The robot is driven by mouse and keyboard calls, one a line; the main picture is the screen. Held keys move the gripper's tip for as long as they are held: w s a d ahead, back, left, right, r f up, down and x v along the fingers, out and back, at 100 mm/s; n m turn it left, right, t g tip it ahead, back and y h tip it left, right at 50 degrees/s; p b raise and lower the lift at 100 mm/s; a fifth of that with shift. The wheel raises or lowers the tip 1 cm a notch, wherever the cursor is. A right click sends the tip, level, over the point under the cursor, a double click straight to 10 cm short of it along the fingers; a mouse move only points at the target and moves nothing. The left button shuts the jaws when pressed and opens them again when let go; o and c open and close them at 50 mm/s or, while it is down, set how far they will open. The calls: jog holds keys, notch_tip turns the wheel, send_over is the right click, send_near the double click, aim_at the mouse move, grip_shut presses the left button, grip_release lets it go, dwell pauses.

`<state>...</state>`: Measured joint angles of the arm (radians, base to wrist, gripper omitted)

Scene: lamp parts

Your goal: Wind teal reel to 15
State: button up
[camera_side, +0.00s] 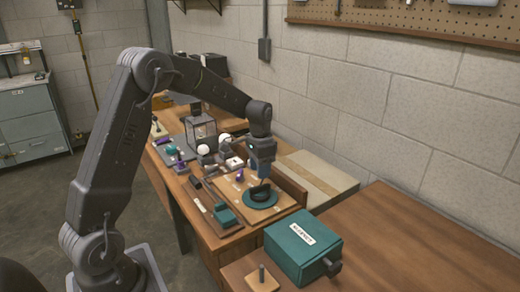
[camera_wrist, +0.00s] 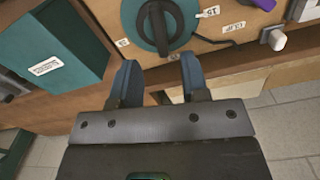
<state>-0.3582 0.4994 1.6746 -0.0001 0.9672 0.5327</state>
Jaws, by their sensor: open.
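The teal reel (camera_side: 262,203) is a flat disc with a raised dark bar handle across it, on a wooden board at the near part of the bench. In the wrist view the reel (camera_wrist: 130,17) is at the top, cut off by the edge, with its dark handle (camera_wrist: 159,28) pointing up and down in the picture. Small white labels (camera_wrist: 208,12) sit around it; their numbers are too small to read surely. My gripper (camera_side: 262,170) is above the reel in the side view. In the wrist view my gripper (camera_wrist: 160,80) is open and empty, its blue fingers short of the handle.
A teal box (camera_side: 290,255) with a white label stands at the near right; it also shows in the wrist view (camera_wrist: 50,40). A teal block (camera_side: 225,216) lies left of the reel. Several small lamp parts stand farther back. A wooden ledge (camera_side: 290,186) runs right of the board.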

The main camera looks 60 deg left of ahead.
aim_at(260, 186)
notch_tip(260, 186, up, 8)
jog(key=shift+f, duration=0.15)
dwell(0.3)
jog(key=s+d+r+t, duration=0.3)
jog(key=s+d+r, duration=0.5)
jog(key=s+d, duration=0.25)
jog(key=s+d+f+n+t, duration=0.1)
jog(key=s+d, duration=0.2)
jog(key=s, duration=0.4)
jog(key=s+d+f+n+t, duration=0.1)
jog(key=s+d, duration=0.2)
jog(key=s, duration=0.3)
jog(key=shift+s+t, duration=0.3)
jog(key=shift+s, duration=0.1)
